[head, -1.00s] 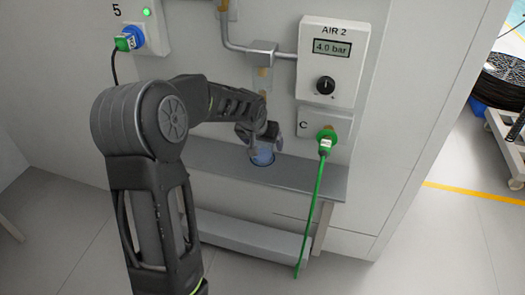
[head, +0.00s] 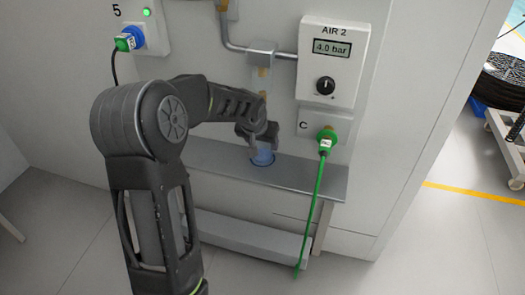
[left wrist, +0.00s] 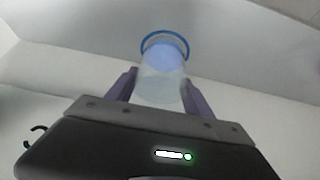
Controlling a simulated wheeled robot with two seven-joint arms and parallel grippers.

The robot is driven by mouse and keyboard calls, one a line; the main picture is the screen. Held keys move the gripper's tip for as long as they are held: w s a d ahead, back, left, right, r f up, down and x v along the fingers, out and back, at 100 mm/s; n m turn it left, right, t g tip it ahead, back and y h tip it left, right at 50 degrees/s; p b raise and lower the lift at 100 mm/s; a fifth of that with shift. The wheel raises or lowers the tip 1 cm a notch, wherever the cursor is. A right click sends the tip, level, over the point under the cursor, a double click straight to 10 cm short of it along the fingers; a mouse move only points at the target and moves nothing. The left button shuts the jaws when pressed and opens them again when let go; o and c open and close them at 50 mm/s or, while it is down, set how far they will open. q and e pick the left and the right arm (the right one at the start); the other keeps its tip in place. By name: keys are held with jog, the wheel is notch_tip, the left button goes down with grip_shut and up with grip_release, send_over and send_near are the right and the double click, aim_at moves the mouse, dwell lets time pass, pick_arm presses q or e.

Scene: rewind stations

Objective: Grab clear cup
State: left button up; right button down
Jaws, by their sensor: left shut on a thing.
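The clear cup (head: 263,154), see-through with a bluish tint, is at the grey shelf (head: 315,178), below the pipe fitting. My left gripper (head: 259,139) is shut on it from above. In the left wrist view the cup (left wrist: 160,84) sits between the two fingers (left wrist: 159,91), with a blue ring (left wrist: 165,36) around its far end. In the head view the fingers hide part of the cup. Whether its bottom touches the shelf is hard to tell. My right gripper is not in view.
The AIR 2 panel (head: 331,62) reads 4.0 bar, with a dark knob below. A green plug (head: 326,139) at socket C has a green cable hanging over the shelf's front. A metal pipe (head: 231,40) runs above. The shelf's right part is clear.

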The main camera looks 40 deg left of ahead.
pick_arm(q)
jog(key=c, duration=0.3)
jog(key=shift+c, duration=0.2)
jog(key=shift+r, duration=0.1)
jog(key=s+d, duration=0.3)
jog(key=s, duration=0.5)
jog(key=s+d, duration=0.3)
jog(key=s, duration=0.6)
jog(key=shift+b, duration=0.4)
